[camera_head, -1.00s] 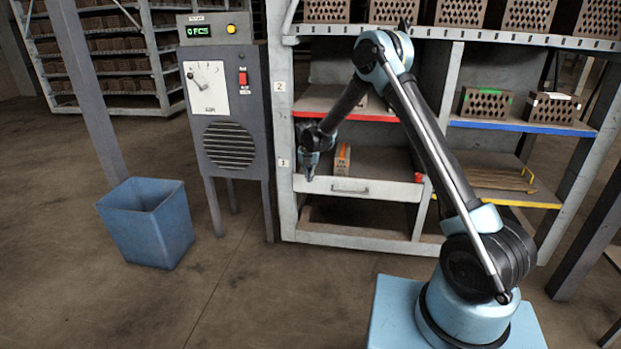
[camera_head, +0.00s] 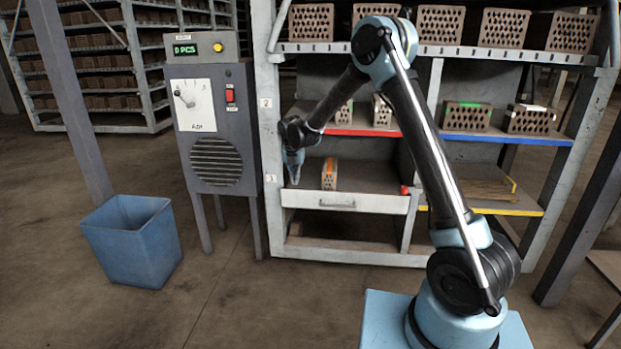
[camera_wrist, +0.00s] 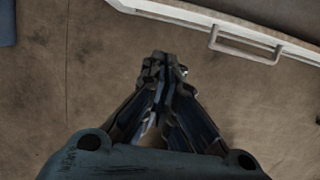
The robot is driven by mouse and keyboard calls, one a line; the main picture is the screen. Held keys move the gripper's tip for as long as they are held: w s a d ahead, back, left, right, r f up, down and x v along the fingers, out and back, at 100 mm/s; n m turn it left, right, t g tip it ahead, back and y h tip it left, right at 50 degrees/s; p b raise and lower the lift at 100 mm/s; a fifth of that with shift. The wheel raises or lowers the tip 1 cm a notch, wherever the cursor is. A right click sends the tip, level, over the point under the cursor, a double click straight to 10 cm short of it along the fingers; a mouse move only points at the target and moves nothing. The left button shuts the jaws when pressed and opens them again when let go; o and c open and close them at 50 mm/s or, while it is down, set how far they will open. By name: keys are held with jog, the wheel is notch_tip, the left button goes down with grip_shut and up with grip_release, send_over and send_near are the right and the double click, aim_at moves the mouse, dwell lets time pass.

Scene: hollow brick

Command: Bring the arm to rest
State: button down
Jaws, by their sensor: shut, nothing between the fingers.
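My gripper (camera_head: 293,172) hangs at the end of the arm, pointing down, at the left side of the shelf in the head view. In the wrist view its fingers (camera_wrist: 163,68) are together with nothing between them, above bare brown floor. The white drawer front (camera_head: 345,203) of the shelf lies to the right of the gripper in the head view, and its handle (camera_wrist: 247,45) shows at the top of the wrist view. The gripper appears apart from the drawer.
An orange-marked brick (camera_head: 329,174) stands behind the drawer front. Bricks sit on the red-edged shelf (camera_head: 362,132) and the blue-edged shelf (camera_head: 510,139). A grey cabinet (camera_head: 216,158) and blue bin (camera_head: 131,246) stand left. Floor in front of the drawer is clear.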

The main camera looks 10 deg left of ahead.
jog(key=s+d+r+m, duration=0.1)
jog(key=d+r+m, duration=0.4)
jog(key=d, duration=0.4)
jog(key=s+d+r+m, duration=0.1)
jog(key=d+r+m, duration=0.3)
jog(key=d+r, duration=0.45)
jog(key=s+d+r+m, duration=0.2)
jog(key=s+d+m, duration=0.25)
jog(key=d, duration=0.45)
jog(key=s+d+r+m, duration=0.2)
jog(key=s+d+m, duration=0.25)
jog(key=d, duration=0.45)
jog(key=s+d+m, duration=0.9)
jog(key=s+d, duration=0.4)
jog(key=s, duration=0.2)
jog(key=s+d+f+m, duration=0.2)
jog(key=s+f+m, duration=0.2)
jog(key=s+m, duration=0.1)
jog(key=s+d+f+m, duration=0.3)
jog(key=s+f+m, duration=0.1)
jog(key=s, duration=0.4)
jog(key=shift+d+f+m+g, duration=0.3)
jog(key=shift+f+m, duration=0.1)
jog(key=shift+m, duration=0.1)
